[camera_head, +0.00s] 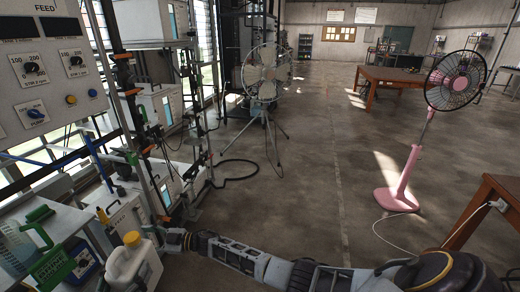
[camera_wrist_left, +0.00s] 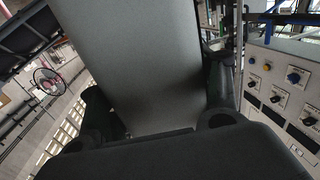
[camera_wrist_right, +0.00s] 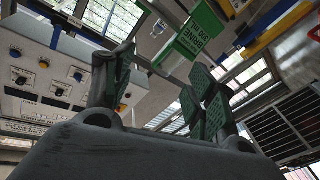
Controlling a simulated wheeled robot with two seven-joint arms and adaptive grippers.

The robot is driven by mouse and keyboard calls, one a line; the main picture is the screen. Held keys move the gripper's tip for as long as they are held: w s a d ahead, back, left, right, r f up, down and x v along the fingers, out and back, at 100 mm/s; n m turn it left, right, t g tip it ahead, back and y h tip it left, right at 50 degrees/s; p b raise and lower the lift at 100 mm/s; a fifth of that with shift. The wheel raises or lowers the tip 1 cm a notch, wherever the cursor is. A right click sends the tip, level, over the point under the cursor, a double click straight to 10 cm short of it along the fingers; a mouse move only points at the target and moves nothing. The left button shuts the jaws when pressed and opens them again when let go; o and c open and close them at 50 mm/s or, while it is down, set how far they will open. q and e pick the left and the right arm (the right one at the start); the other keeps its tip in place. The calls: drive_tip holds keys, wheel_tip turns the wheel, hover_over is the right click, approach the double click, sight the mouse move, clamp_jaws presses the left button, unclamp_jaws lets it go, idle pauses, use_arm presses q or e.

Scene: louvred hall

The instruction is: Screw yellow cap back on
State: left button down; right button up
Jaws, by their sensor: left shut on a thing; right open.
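A white jug (camera_head: 138,272) stands at the lower left in the head view, with the yellow cap (camera_head: 132,238) at its top. I cannot tell whether the cap is tight. My left gripper (camera_wrist_left: 158,100) is shut on the jug, whose pale wall (camera_wrist_left: 150,60) fills the space between the fingers in the left wrist view. In the head view the left gripper is mostly hidden at the bottom edge. My right gripper (camera_head: 174,238) is just right of the cap, apart from it. In the right wrist view its green-padded fingers (camera_wrist_right: 160,82) are spread and empty.
A green-labelled brine container (camera_head: 52,264) stands left of the jug; its label (camera_wrist_right: 196,32) shows in the right wrist view. A control panel (camera_head: 50,70) and racks line the left. A standing fan (camera_head: 265,75) and a pink fan (camera_head: 402,180) stand on open floor.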

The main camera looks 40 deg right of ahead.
drive_tip(key=s+d+f+m+t+h, duration=0.1)
drive_tip(key=s+d+f+m+h, duration=0.15)
drive_tip(key=d+f, duration=0.45)
drive_tip(key=s+d+f+m+t+h, duration=0.1)
drive_tip(key=s+d+f+m+h, duration=0.2)
drive_tip(key=f, duration=0.8)
drive_tip(key=s+d+f+m+g+h, duration=0.1)
drive_tip(key=s+d+f+m+h, duration=0.1)
drive_tip(key=s+d+f, duration=0.3)
drive_tip(key=s+d+f+m+h, duration=0.1)
drive_tip(key=s+d+f+h, duration=0.15)
drive_tip(key=f, duration=0.45)
drive_tip(key=s+d+f+m+g+h, duration=0.1)
drive_tip(key=s+d+f+m+h, duration=0.1)
drive_tip(key=s+d+f, duration=0.3)
drive_tip(key=s+d+f+m+g+h, duration=0.1)
drive_tip(key=s+d+f+g+h, duration=0.15)
drive_tip(key=s+f, duration=0.6)
drive_tip(key=s+d+f+m+g+h, duration=0.15)
drive_tip(key=s+d+f, duration=0.35)
drive_tip(key=s, duration=0.7)
drive_tip(key=s+d+f+g, duration=0.2)
drive_tip(key=s+f, duration=0.1)
drive_tip(key=s, duration=0.8)
drive_tip(key=s+d+f+g, duration=0.1)
drive_tip(key=s+f+g, duration=0.2)
drive_tip(key=s, duration=0.8)
drive_tip(key=shift+s+d+f, duration=0.15)
drive_tip(key=shift+s+d, duration=0.2)
